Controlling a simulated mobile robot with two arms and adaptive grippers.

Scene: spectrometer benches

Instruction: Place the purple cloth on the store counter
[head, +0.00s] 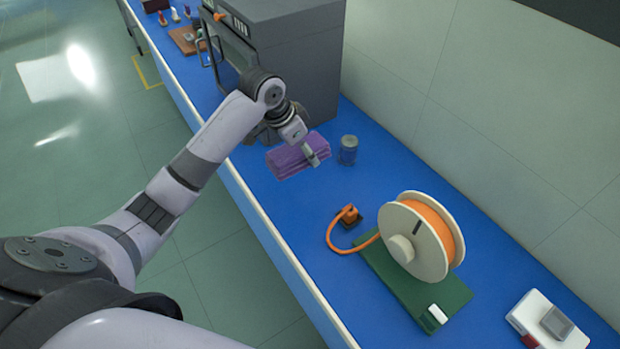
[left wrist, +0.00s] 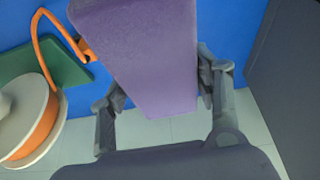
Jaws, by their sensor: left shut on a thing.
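The purple cloth (head: 290,158) is a folded, flat bundle over the blue counter (head: 305,214), in front of the grey cabinet. My left gripper (head: 306,146) is shut on the cloth. In the left wrist view the cloth (left wrist: 150,60) fills the space between the two fingers of my left gripper (left wrist: 160,90). I cannot tell whether the cloth touches the counter or is held a little above it. My right gripper is not in view.
A grey cabinet (head: 300,60) stands behind the cloth. A small blue-grey jar (head: 347,150) is close to the right. An orange cable reel (head: 432,235) on a green base (head: 380,262) and a white device (head: 545,318) are nearer.

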